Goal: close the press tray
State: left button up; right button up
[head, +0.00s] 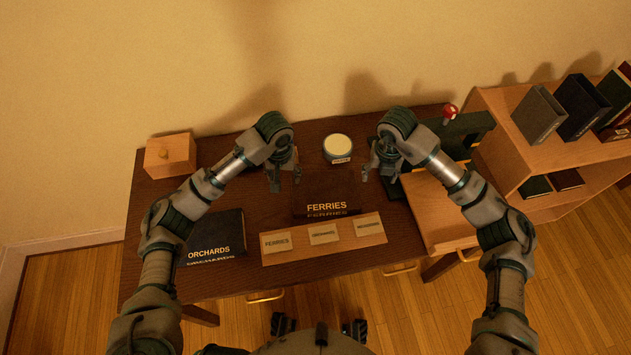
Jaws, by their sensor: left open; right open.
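A dark green press (465,128) with a red knob (450,111) stands at the back right of the desk, partly hidden behind my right arm. A light wooden panel (432,208) reaches from near the press to the front edge; it looks like the press tray drawn out, but I cannot tell for sure. My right forearm crosses over part of it. My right gripper (377,174) is open and empty, left of the press and apart from the panel. My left gripper (284,178) is open and empty above the back middle of the desk.
A round white-topped tin (338,149) stands between the grippers. A dark FERRIES box (327,203), a wooden card strip (318,253), an ORCHARDS box (215,236) and a wooden box (170,157) occupy the desk (160,215). A bookshelf (500,120) stands right.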

aim_at(443, 227)
jog(key=k+l, duration=0.2)
jog(key=k, duration=0.3)
jog(key=k+l, duration=0.15)
jog(key=k, duration=0.3)
